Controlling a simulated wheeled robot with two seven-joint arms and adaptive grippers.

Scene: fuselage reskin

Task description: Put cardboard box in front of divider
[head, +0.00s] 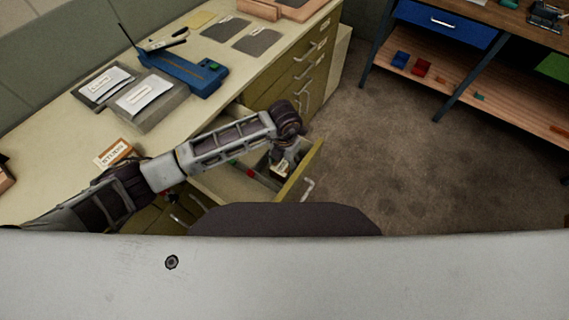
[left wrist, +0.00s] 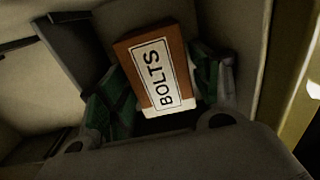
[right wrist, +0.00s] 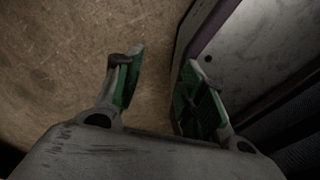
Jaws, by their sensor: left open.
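The cardboard box (left wrist: 155,70), brown with a white BOLTS label, is inside the open drawer (head: 296,183) in the left wrist view. My left gripper (left wrist: 158,95) is open, with its green-padded fingers on either side of the box; I cannot tell whether they touch it. In the head view, my left gripper (head: 280,163) reaches down into the drawer and mostly hides the box. A dark upright panel (left wrist: 68,45) left of the box looks like the divider. My right gripper (right wrist: 160,85) is open and empty, above brown floor beside a grey surface.
A STUDS box (head: 115,152) stands on the desk, near grey trays (head: 150,102) with labels and a blue tool (head: 185,70). The drawer's front wall and handle (head: 308,188) stick out into the aisle. A workbench (head: 460,75) stands at the back right, with clear floor between.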

